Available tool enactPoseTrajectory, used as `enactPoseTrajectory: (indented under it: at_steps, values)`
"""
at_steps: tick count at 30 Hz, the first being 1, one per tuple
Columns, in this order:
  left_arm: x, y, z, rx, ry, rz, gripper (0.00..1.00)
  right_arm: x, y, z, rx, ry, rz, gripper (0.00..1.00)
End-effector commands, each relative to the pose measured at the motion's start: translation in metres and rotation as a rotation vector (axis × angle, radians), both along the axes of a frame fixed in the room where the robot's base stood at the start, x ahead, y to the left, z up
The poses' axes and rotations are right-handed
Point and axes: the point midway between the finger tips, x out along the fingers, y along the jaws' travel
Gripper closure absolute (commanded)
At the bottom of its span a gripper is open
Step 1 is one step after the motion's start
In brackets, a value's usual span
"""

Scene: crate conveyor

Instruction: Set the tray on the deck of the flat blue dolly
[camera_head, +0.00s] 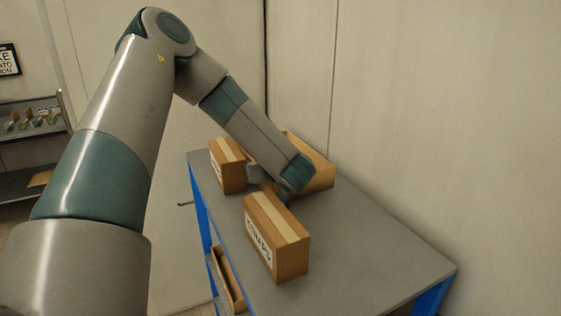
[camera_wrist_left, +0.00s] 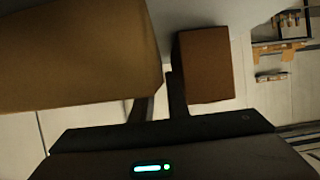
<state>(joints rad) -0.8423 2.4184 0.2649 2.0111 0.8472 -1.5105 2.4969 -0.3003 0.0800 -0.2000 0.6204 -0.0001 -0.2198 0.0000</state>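A tan cardboard piece (camera_head: 320,168), possibly the tray, lies at the back of the grey table, partly hidden by my left forearm. Its shape is not clear enough to be sure. My left gripper reaches down among the boxes, mostly hidden in the head view. In the left wrist view the dark fingers of my left gripper (camera_wrist_left: 158,105) stand a little apart, between a large brown surface (camera_wrist_left: 75,55) and a smaller brown box (camera_wrist_left: 205,65). Their tips are partly hidden, so any hold is unclear. No flat blue dolly shows. My right gripper is not in view.
A taped, labelled carton (camera_head: 290,258) stands at the table's front, and a smaller one (camera_head: 228,168) at its left edge. The grey tabletop (camera_head: 370,250) is clear at right. A cardboard item (camera_head: 228,280) sits below. A wall runs behind; shelving (camera_head: 30,172) stands far left.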

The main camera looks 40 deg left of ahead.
Motion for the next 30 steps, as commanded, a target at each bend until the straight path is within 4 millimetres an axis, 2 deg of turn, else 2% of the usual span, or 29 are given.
enactPoseTrajectory:
  at_steps: [3, 18, 20, 30]
  values:
    - [0.0020, 0.0061, -0.0023, -0.001, 0.003, 0.000, 0.86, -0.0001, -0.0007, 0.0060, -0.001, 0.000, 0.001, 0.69]
    - [0.0026, 0.0070, -0.0038, -0.001, 0.001, 0.000, 0.86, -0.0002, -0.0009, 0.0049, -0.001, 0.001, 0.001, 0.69]
    - [0.0025, 0.0069, -0.0038, -0.001, 0.001, 0.000, 1.00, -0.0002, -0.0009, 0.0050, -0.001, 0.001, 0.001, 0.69]
    - [0.0028, 0.0068, -0.0032, 0.000, 0.000, -0.001, 1.00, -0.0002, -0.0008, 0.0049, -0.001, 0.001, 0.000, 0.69]
